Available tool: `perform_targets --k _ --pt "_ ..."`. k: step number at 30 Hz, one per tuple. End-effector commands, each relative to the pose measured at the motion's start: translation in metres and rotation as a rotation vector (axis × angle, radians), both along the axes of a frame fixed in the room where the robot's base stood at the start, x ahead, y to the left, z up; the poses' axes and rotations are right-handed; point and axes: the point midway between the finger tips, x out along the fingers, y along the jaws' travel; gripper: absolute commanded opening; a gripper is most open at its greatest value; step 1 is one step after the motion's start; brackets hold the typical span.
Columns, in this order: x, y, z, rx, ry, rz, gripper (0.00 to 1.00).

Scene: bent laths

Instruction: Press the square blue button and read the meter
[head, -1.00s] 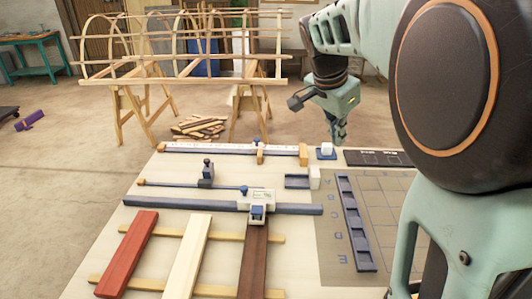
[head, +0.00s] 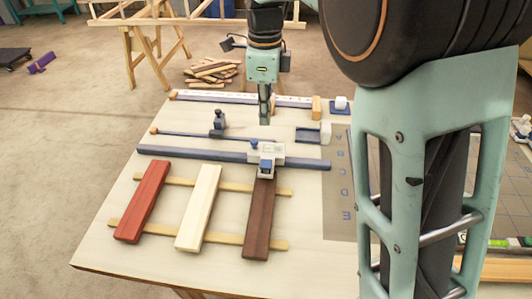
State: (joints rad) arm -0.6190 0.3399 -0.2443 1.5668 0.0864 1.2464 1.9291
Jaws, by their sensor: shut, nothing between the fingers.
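The white meter (head: 279,151) sits across the long blue-grey bar, at the far end of the dark brown lath (head: 258,215). A small blue square (head: 265,166), apparently the button, is on its near side. The meter's display is too small to read. My gripper (head: 265,121) points down with its fingers shut and empty. In the picture it is just above the meter, and it appears apart from it; its exact height is hard to tell.
A red lath (head: 143,200) and a cream lath (head: 199,208) lie left of the brown one on two thin strips. A dark clamp-like tool (head: 219,122) stands at the back left.

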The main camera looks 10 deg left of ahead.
Motion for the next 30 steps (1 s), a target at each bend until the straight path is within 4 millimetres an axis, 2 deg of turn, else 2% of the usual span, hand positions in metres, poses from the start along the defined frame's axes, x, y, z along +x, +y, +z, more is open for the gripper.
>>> perform_targets --k 4,8,21,25,30 --pt "0.000 0.000 -0.004 -0.001 0.001 0.001 0.00" --pt "-0.001 -0.001 -0.020 -0.003 0.003 0.001 0.00" --pt "-0.001 -0.001 -0.109 -0.003 0.002 0.001 0.00" --pt "0.000 -0.001 -0.127 -0.002 0.002 0.001 0.00" --pt "0.000 0.000 -0.138 -0.001 0.000 0.002 0.00"
